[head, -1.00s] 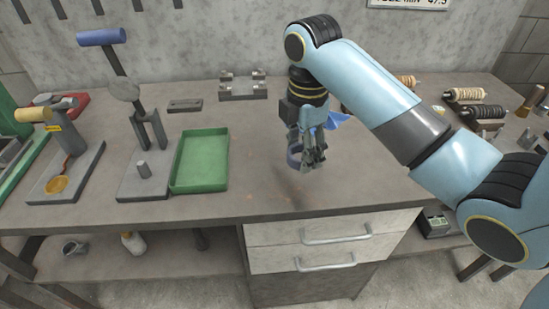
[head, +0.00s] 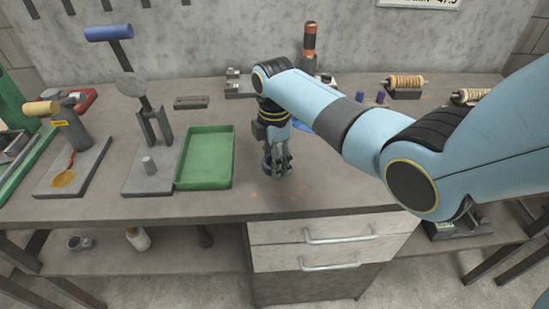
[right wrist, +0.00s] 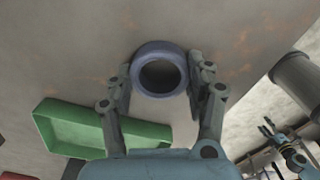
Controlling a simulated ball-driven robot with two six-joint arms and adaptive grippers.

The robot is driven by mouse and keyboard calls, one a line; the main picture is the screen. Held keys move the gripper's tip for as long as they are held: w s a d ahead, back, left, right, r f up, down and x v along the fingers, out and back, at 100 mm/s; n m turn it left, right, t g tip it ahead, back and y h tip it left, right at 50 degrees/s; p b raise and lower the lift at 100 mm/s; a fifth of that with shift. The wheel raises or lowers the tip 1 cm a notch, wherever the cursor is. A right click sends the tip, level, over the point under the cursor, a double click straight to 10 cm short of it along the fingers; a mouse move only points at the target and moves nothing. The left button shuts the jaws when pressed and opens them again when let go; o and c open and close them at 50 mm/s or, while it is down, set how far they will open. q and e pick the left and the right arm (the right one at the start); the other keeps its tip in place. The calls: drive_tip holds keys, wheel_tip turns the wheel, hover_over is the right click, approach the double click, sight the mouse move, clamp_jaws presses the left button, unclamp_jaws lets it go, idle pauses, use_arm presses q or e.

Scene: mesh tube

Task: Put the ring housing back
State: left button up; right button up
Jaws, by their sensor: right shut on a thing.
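The ring housing, a short blue-grey ring (right wrist: 160,48), sits between the fingers of my right gripper (right wrist: 162,75) in the right wrist view, its round opening facing the camera. In the head view my right gripper (head: 278,168) points down over the bench, right of the green tray. It is shut on the ring, whose dark blue side (head: 267,163) shows partly behind the fingers. Whether the ring touches the bench is hard to tell. My left gripper is not in view.
The green tray (head: 231,160) is empty. Left of it stands a lever press with a grey base (head: 140,187) and a short post (head: 149,165). Spools (head: 405,83) lie at the back right. The bench front edge and drawers are near my gripper.

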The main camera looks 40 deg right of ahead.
drive_tip(key=shift+f, duration=0.1)
drive_tip(key=o, duration=1.5)
drive_tip(key=shift+o, duration=0.2)
drive_tip(key=shift+r, duration=0.45)
wheel_tip(320, 180, up, 11)
drive_tip(key=shift+r, duration=0.2)
drive_tip(key=shift+s+f, duration=0.1)
